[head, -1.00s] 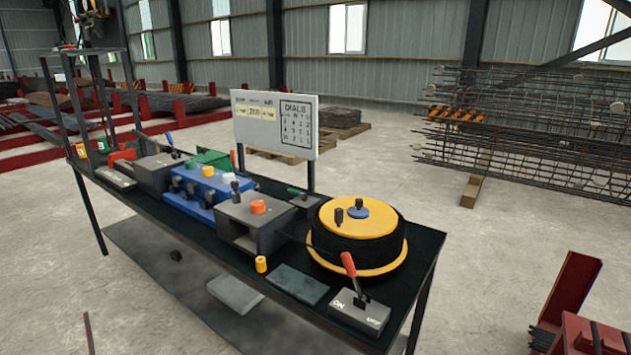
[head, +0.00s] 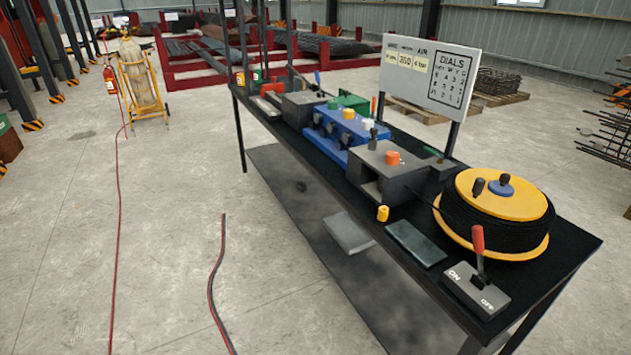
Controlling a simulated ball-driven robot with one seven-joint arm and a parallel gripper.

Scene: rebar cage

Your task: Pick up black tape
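No thing that I can surely tell as black tape shows in the head view. A large yellow reel (head: 503,193) wound with black line stands at the near right end of the table. My gripper is not in view.
The long black table (head: 560,262) holds a lever box (head: 476,291), a dark flat pad (head: 415,243), a grey box (head: 386,181), a blue unit (head: 345,130) and a sign board (head: 428,72). A red hose (head: 118,200) and a dark cable (head: 215,290) cross the open floor at left.

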